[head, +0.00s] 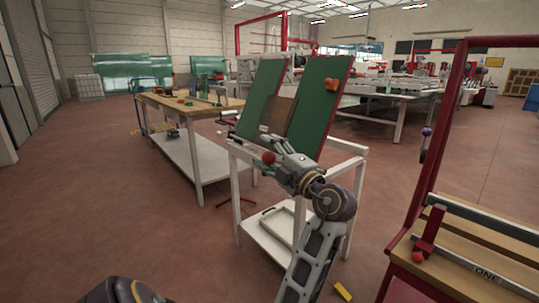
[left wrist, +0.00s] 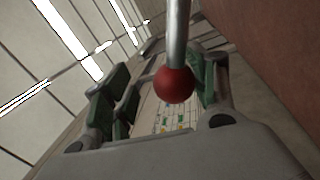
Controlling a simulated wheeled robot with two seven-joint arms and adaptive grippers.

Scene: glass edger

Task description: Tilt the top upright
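The top shows as two green-faced panels, left (head: 262,98) and right (head: 320,108), standing steeply tilted on a white-framed stand (head: 296,157). A red ball knob (head: 269,158) shows at the stand's front, beside my left gripper (head: 264,146). In the left wrist view, the red ball (left wrist: 174,84) sits at the end of a metal rod (left wrist: 179,30), between the spread fingers of my left gripper (left wrist: 165,95). The fingers are open, with a clear gap on the ball's left; whether the right finger touches it I cannot tell. My right gripper is not in view.
An orange block (head: 331,85) is on the right panel. A wooden-topped workbench (head: 180,103) stands to the left. A red-framed bench (head: 470,243) with a metal bar is close at right. A yellow item (head: 343,291) lies on the floor. The floor at left is clear.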

